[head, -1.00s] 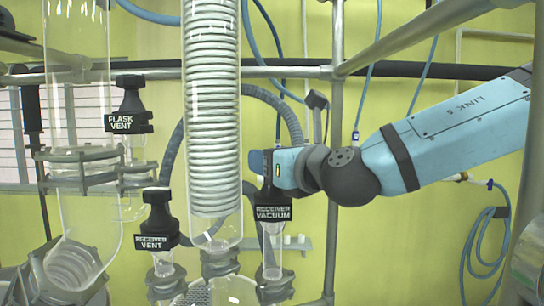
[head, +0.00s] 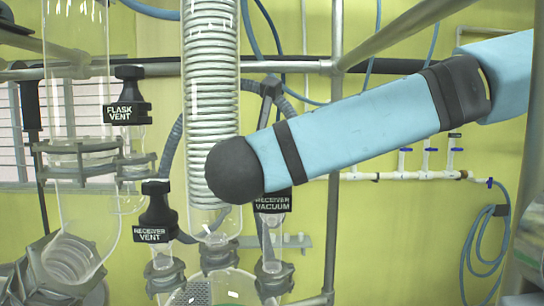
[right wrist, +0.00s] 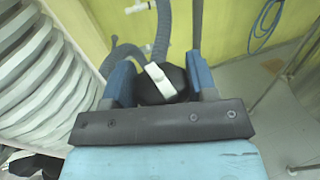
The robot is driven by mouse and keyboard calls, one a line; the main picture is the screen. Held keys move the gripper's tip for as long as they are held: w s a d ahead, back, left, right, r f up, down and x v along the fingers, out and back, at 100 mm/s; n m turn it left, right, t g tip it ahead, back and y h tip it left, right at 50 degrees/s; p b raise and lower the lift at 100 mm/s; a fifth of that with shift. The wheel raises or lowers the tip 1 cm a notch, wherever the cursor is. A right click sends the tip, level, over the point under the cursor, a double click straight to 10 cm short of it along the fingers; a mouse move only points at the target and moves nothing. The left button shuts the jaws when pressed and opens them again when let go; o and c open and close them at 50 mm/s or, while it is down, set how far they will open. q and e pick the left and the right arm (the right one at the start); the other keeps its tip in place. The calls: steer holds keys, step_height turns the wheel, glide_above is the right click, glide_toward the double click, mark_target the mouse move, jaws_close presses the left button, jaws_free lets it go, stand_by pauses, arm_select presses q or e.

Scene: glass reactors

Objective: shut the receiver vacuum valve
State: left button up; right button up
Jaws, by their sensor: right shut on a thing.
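The receiver vacuum valve (head: 272,203) stands right of the coiled condenser in the head view. Its black label and the clear glass below it show, but its top is hidden behind my right arm. In the right wrist view my right gripper (right wrist: 158,66) is shut on the valve's black knob (right wrist: 177,88), with one blue finger on each side. A white bar lies slantwise across the knob. In the head view the right gripper is hidden behind my own arm. My left gripper is in neither view.
The receiver vent valve (head: 157,215) and the flask vent valve (head: 127,95) stand to the left. The glass condenser (head: 211,60) is close beside my arm. Metal frame bars (head: 334,200) and grey hoses (head: 172,150) are near. A blue hose coil (head: 485,240) hangs at right.

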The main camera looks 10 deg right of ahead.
steer(key=shift+m+g+h, duration=0.7)
steer(key=shift+m+h, duration=0.2)
steer(key=shift+h, duration=0.4)
steer(key=shift+r, duration=0.1)
steer(key=o, duration=0.9)
steer(key=shift+b, duration=0.3)
steer(key=shift+s+a+f, duration=0.2)
steer(key=shift+s+a, duration=0.1)
steer(key=shift+s, duration=0.1)
steer(key=b+v, duration=0.2)
steer(key=v, duration=0.4)
steer(key=shift+s+a+r+b, duration=0.15)
steer(key=shift+b, duration=0.15)
